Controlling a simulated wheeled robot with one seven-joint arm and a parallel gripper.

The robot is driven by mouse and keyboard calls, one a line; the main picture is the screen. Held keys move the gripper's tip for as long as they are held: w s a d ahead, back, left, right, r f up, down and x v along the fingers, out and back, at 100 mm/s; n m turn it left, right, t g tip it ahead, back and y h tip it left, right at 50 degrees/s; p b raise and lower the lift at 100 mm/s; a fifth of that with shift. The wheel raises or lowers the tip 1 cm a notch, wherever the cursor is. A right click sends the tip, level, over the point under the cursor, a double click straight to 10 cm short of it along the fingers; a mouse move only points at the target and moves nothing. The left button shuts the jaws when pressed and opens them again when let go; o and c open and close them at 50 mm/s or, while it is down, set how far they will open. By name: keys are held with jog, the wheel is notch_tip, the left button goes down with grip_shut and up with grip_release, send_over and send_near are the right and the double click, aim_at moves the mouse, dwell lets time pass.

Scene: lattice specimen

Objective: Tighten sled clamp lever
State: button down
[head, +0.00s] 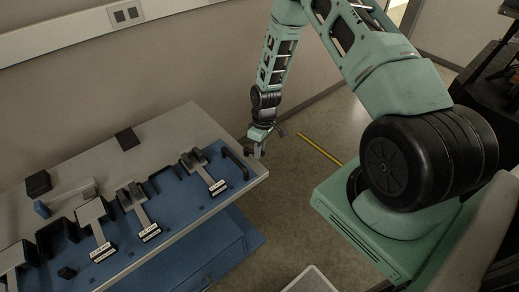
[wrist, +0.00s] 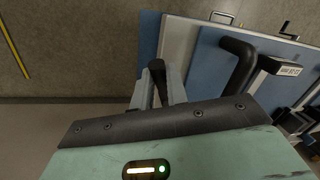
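My gripper (head: 259,152) hangs just off the right end of the bench in the head view, pointing down. I cannot tell whether that piece is part of the gripper or something held. A black curved handle (head: 235,162) stands at the right end of the blue board, left of my gripper and apart from it. It also shows in the wrist view (wrist: 238,62). Several labelled clamp-like fixtures (head: 204,168) stand along the board. Their labels are too small to read, so the sled clamp lever cannot be singled out.
The blue board (head: 180,205) lies on a grey bench (head: 185,120) against the wall. Two black blocks (head: 127,138) (head: 38,183) and a blue-ended tool (head: 42,208) lie behind the fixtures. Floor with a yellow strip (head: 320,150) is clear right of the bench.

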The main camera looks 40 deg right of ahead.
jog(key=shift+s+a+f+m+b, duration=0.1)
jog(key=shift+a+m+b, duration=0.15)
jog(key=shift+m+b, duration=0.3)
jog(key=shift+s+a+f+m+b, duration=0.1)
jog(key=shift+a+m+b, duration=0.25)
jog(key=shift+m, duration=0.3)
jog(key=m, duration=0.1)
jog(key=a+m+b, duration=0.1)
jog(key=shift+s+r+m+t, duration=0.1)
jog(key=shift+r+m+t, duration=0.2)
jog(key=shift+t, duration=0.1)
jog(key=c, duration=1.4)
grip_release()
jog(key=d+r+b, duration=0.1)
jog(key=r, duration=0.4)
jog(key=d+r+b, duration=0.1)
jog(key=r, duration=0.5)
jog(key=d+r+b, duration=0.1)
jog(key=r, duration=0.5)
jog(key=shift+d, duration=0.2)
